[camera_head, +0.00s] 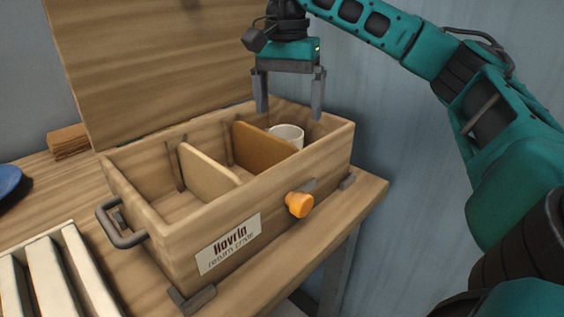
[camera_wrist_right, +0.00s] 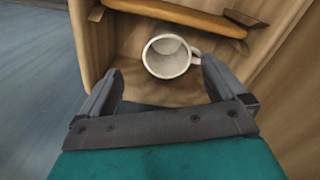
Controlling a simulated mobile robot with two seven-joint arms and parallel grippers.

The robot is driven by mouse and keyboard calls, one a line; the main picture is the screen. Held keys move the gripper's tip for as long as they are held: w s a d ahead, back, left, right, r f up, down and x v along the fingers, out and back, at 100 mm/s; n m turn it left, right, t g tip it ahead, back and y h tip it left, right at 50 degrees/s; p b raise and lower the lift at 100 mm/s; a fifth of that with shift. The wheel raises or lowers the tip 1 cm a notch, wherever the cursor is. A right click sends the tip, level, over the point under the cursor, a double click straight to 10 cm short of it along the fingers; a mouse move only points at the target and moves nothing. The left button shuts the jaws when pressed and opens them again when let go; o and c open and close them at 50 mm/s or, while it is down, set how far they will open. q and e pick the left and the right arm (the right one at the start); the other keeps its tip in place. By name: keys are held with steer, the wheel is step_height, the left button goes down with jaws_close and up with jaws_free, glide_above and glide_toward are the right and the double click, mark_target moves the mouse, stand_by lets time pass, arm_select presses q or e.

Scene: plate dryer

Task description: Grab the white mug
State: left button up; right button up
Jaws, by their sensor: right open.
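My right gripper (camera_head: 290,108) is open and empty, pointing down above that compartment. In the right wrist view its fingers (camera_wrist_right: 160,92) are spread to either side below the mug in the picture, with no contact visible. My left gripper is not in view.
Two dividers, one pale (camera_head: 206,172) and one darker brown (camera_head: 262,148), split the crate. The hinged-looking wooden panel (camera_head: 165,70) rises behind it. An orange knob (camera_head: 299,204) and a dark handle (camera_head: 122,228) stick out. A white slotted rack (camera_head: 55,275) and a blue plate (camera_head: 8,179) lie left.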

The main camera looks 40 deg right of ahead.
mark_target(285, 135)
steer(key=shift+w+f+b, duration=0.2)
steer(key=shift+f+b, duration=0.25)
steer(key=shift+f, duration=1.35)
steer(key=shift+w+f+b, duration=0.15)
steer(key=shift+f+b, duration=0.25)
steer(key=shift+f, duration=1.35)
steer(key=shift+c, duration=0.3)
steer(key=c, duration=1.2)
